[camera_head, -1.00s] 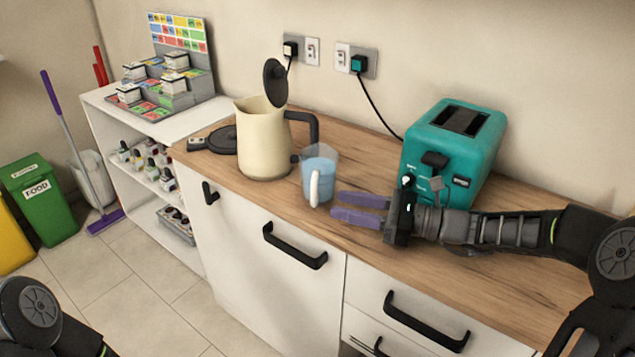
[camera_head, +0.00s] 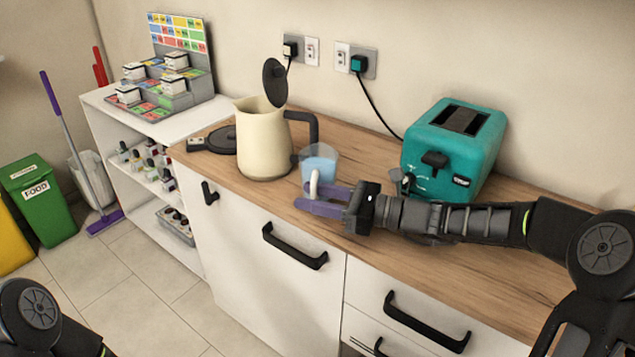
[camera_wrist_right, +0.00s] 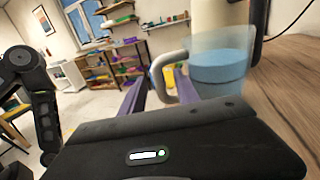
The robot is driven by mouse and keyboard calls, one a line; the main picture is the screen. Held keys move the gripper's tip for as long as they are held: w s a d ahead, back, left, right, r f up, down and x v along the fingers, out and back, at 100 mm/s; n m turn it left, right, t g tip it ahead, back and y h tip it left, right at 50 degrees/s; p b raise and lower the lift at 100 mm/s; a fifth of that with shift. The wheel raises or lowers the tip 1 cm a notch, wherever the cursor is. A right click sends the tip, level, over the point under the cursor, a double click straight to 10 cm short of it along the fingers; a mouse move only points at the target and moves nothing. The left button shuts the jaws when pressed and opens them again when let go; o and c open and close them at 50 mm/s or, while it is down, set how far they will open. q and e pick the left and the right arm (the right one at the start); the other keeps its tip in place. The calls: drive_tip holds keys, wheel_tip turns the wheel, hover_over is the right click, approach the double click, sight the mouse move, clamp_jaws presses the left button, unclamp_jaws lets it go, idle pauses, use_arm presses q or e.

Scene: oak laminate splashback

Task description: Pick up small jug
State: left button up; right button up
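The small jug (camera_head: 320,165) is clear with blue liquid inside and a pale handle. It stands upright on the wooden counter, just right of the cream kettle. My right gripper (camera_head: 304,196) reaches in from the right, low in front of the jug. Its two purple fingers are apart, close to the handle. In the right wrist view the jug (camera_wrist_right: 220,68) is near, and its handle (camera_wrist_right: 164,72) shows between the open fingers (camera_wrist_right: 160,90). I cannot tell whether either finger touches the handle. My left gripper is out of view.
The cream kettle (camera_head: 262,140), lid raised, stands just left of the jug. A teal toaster (camera_head: 455,150) stands behind my right forearm. The counter's front edge (camera_head: 290,225) runs close below the gripper. A white shelf (camera_head: 150,125) stands at left.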

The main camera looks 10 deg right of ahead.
drive_tip(key=shift+c, duration=0.4)
clamp_jaws()
idle(0.4)
idle(1.0)
